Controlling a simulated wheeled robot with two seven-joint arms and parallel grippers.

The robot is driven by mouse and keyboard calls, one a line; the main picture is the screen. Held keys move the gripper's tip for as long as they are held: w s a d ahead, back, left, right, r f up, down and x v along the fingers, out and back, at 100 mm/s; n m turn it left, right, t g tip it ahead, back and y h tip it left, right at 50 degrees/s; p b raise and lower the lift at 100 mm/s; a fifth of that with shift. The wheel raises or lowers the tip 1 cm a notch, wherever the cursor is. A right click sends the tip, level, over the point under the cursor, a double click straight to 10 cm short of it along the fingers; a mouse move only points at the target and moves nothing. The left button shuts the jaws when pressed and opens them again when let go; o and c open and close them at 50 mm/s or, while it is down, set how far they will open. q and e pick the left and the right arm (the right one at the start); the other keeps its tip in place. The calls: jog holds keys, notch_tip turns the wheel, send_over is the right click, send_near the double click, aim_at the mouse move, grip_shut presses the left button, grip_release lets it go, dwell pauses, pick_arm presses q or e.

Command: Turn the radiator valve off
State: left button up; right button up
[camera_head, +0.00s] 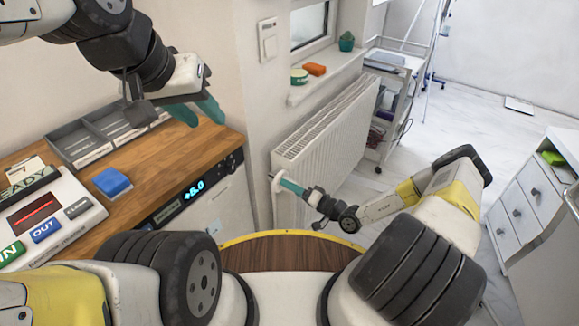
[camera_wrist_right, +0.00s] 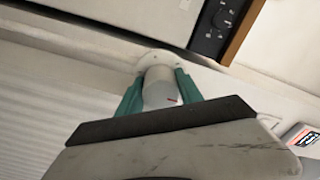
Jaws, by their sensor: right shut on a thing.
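The white radiator (camera_head: 335,125) stands against the wall under the window sill. Its white round valve (camera_head: 276,183) is at the radiator's near left end. My right gripper (camera_head: 288,185) reaches it from the right and has its teal fingers shut on the valve. In the right wrist view, the white valve knob (camera_wrist_right: 160,88) sits between the two teal fingers (camera_wrist_right: 158,84), with a small red mark on its face. A pale round collar is behind the knob. My left gripper (camera_head: 205,112) hangs above the wooden counter, empty, its teal fingers apart.
The wooden counter (camera_head: 165,165) at left holds a grey tray (camera_head: 80,145), a blue block (camera_head: 112,182) and an IN/OUT device (camera_head: 60,215). A trolley (camera_head: 392,110) stands behind the radiator. A white drawer cabinet (camera_head: 520,215) is at right. The floor between is clear.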

jog(key=shift+f, duration=0.15)
jog(key=o, duration=1.4)
jog(key=shift+c, duration=0.2)
jog(key=v, duration=0.8)
jog(key=shift+w, duration=0.1)
